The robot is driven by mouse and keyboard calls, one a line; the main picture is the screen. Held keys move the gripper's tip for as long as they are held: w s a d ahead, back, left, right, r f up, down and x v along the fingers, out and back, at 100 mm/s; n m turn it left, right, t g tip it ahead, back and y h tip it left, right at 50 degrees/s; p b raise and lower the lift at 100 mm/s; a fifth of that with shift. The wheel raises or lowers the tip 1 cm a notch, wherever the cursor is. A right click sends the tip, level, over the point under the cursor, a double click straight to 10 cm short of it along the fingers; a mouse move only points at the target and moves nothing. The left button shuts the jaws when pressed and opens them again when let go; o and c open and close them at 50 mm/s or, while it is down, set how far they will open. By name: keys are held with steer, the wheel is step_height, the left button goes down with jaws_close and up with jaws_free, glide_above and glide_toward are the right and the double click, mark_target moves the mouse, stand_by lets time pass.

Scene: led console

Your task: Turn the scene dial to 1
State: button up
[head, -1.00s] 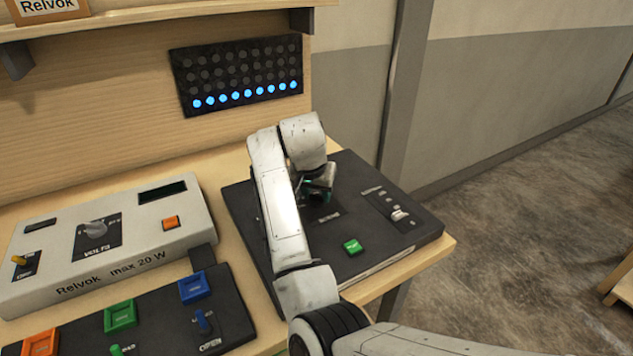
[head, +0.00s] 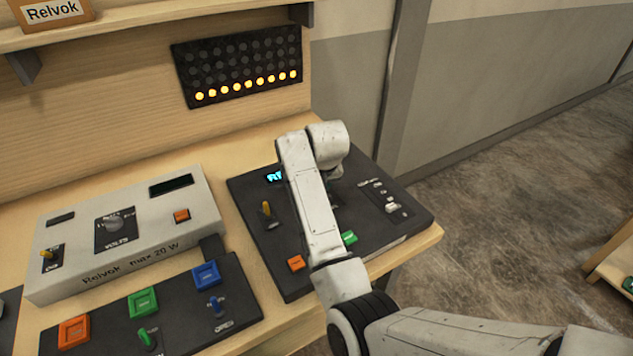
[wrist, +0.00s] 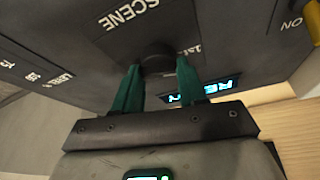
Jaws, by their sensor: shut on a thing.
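The dark scene dial (wrist: 157,54) shows in the wrist view, beside the upside-down word SCENE on the black console (head: 376,233). My gripper (wrist: 157,68) has its two green fingers shut on the dial, one on each side. Markings starting "1st" are partly visible to the right of the dial. The dial's pointer cannot be made out. In the head view my arm hides the dial and the fingers. The LED panel (head: 240,66) on the back board has its bottom row lit yellow-orange.
The console also carries a lit display (head: 274,176), a yellow toggle (head: 266,209), an orange button (head: 296,263), a green button (head: 349,238) and a slider (head: 393,208). A grey power unit (head: 140,240) and a coloured-button panel (head: 180,315) lie to the left.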

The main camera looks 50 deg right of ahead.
stand_by(0.3)
steer(key=o, duration=1)
steer(key=shift+o, duration=0.2)
steer(key=shift+r, duration=0.1)
steer(key=b+v, duration=0.1)
steer(key=v, duration=0.9)
steer(key=shift+r, duration=0.25)
steer(key=shift+s+a, duration=0.1)
steer(key=shift+s, duration=0.05)
